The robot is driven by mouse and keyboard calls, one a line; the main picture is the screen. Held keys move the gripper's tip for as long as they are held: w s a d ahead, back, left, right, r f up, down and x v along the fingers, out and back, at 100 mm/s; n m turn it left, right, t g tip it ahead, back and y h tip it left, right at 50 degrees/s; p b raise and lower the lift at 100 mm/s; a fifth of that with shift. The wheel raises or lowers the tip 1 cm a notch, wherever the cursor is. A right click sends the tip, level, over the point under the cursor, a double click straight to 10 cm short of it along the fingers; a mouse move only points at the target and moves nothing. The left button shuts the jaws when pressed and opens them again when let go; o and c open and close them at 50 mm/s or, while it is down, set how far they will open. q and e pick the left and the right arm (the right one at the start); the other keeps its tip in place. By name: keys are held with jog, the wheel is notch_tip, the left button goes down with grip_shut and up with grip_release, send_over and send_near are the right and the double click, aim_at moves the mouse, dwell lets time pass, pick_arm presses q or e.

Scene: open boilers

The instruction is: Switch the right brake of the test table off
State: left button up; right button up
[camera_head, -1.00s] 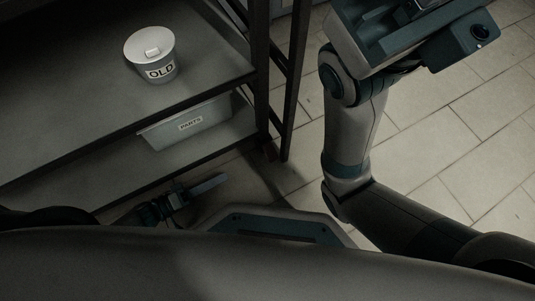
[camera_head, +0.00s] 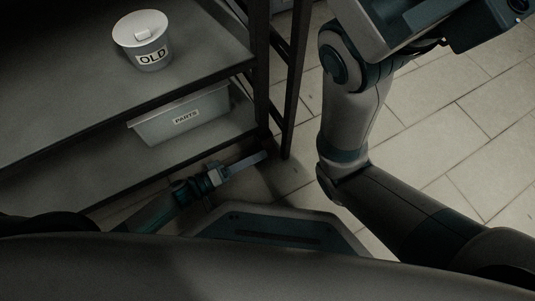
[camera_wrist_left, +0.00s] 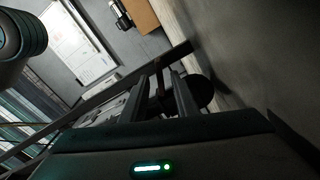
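A dark-framed table with grey shelves (camera_head: 60,105) fills the left of the head view; I cannot confirm it is the test table. Its near right leg (camera_head: 262,80) runs down to the floor. The foot is in deep shadow, and I cannot make out the brake. My left gripper (camera_head: 258,158) is low in front of the lower shelf, pointing right towards the leg's foot. In the left wrist view its two fingers (camera_wrist_left: 165,98) stand apart. A dark round thing (camera_wrist_left: 201,92), possibly a wheel, is just beyond the right finger. My right gripper's body (camera_head: 420,20) is cut off at top right, fingers unseen.
A grey bucket marked OLD (camera_head: 150,55) stands on the upper shelf. A bin marked PARTS (camera_head: 160,128) stands on the lower shelf. The tiled floor (camera_head: 470,130) at right is clear. My right arm fills the space right of the table.

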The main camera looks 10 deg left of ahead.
aim_at(268, 151)
pick_arm(q)
jog(key=shift+b+x, duration=0.65)
jog(key=shift+x, duration=1.45)
grip_shut()
